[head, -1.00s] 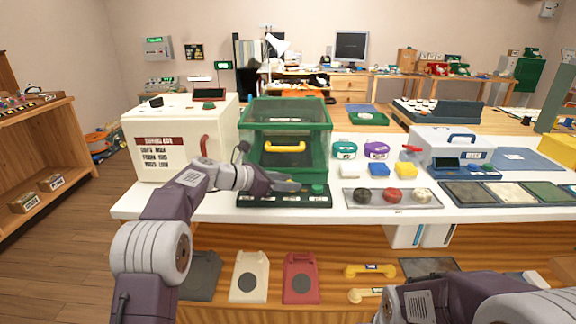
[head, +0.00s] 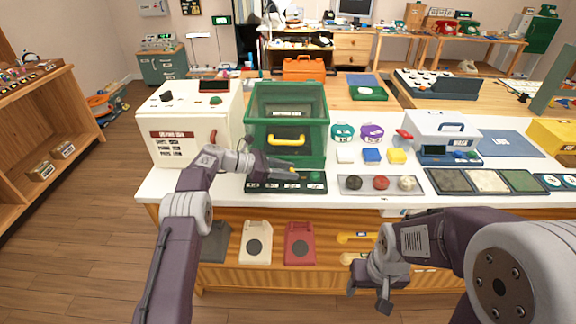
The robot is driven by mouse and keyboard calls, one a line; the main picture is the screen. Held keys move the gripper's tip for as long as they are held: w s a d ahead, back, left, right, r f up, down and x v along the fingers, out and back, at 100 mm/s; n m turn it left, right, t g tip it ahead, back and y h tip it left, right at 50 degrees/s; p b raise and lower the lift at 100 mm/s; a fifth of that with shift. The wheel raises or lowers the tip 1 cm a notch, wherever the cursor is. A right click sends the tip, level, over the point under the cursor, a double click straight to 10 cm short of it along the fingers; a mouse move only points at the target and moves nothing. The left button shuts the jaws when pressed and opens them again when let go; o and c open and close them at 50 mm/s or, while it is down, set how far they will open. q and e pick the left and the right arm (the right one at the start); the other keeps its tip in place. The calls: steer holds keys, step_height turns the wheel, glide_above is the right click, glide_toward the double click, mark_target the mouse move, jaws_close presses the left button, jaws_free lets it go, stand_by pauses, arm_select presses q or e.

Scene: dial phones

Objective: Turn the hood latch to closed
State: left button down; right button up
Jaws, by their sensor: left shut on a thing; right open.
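The hood is a green-framed clear box (head: 262,106) with a yellow handle (head: 287,139) on its front, standing on the white bench. A black control strip (head: 258,186) with knobs and a green button (head: 316,176) lies in front of it. My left gripper (head: 290,170) reaches in from the left, low at the hood's front just above the strip. It is shut on a small part there, apparently the hood latch; the fingers largely hide it, and its turn angle cannot be read. My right gripper (head: 371,292) is open and empty, below the bench edge in front of the shelf.
A white oven-like box (head: 180,149) stands close left of the hood. A tray with dark, red and pale round pieces (head: 349,184) and small coloured blocks (head: 371,156) lie to the right. Phone shells (head: 299,244) rest on the lower shelf.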

arm_select(q)
steer(key=c, duration=0.9)
jaws_free()
steer(key=p+v, duration=0.1)
steer(key=v, duration=0.8)
